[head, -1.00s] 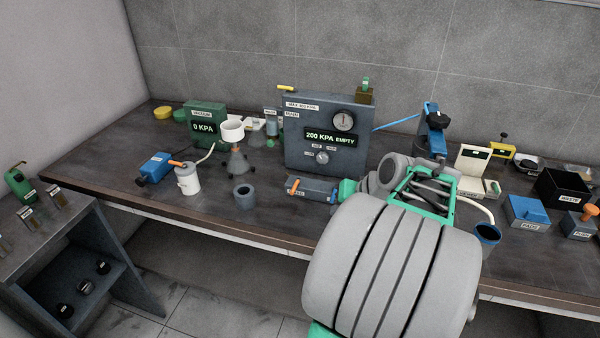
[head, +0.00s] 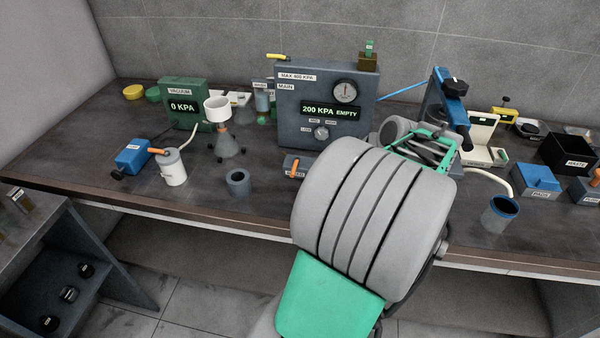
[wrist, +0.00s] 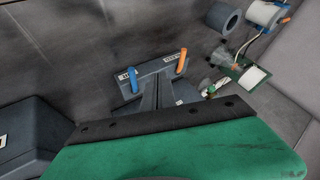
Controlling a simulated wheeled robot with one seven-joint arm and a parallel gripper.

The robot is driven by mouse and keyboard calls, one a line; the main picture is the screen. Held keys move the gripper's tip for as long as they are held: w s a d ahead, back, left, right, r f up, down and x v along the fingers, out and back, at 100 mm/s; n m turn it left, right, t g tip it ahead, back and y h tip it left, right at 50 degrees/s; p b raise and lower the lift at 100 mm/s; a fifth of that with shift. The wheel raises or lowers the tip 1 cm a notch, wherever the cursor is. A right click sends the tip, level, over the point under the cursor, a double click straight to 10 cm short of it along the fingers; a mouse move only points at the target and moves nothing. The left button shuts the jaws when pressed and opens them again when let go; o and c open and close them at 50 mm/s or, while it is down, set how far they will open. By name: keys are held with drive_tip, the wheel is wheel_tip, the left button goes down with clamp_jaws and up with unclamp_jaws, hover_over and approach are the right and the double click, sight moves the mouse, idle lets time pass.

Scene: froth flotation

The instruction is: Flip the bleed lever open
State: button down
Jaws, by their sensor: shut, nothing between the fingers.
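A grey valve block with small white labels shows in the wrist view (wrist: 150,70). It carries an upright orange lever (wrist: 182,61) and an upright blue lever (wrist: 134,81). The labels are too small to tell surely which lever is the bleed lever. In the head view the orange lever (head: 295,168) shows at the left end of the block (head: 288,163); my arm hides the rest, including the blue lever. My gripper (wrist: 158,76) is shut and empty, over the block between the two levers. Contact with either lever cannot be told. My arm hides the gripper in the head view.
The main panel (head: 325,105) stands behind the block and reads 200 KPA EMPTY. A blue-rimmed cup (head: 500,214) stands at the right. The bench front edge is close.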

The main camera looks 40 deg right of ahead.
sight(294, 168)
drive_tip(key=p+x, duration=0.1)
drive_tip(key=x, duration=0.8)
drive_tip(key=shift+w+d+f, duration=0.1)
drive_tip(key=shift+w+f, duration=0.1)
drive_tip(key=shift+f, duration=0.1)
drive_tip(key=w+a+p, duration=0.1)
drive_tip(key=w+a, duration=0.1)
drive_tip(key=shift+w+a+r+p, duration=0.1)
drive_tip(key=shift+w+r+p, duration=0.25)
drive_tip(key=shift+w+p, duration=0.05)
drive_tip(key=shift+w, duration=0.2)
drive_tip(key=shift+a, duration=0.15)
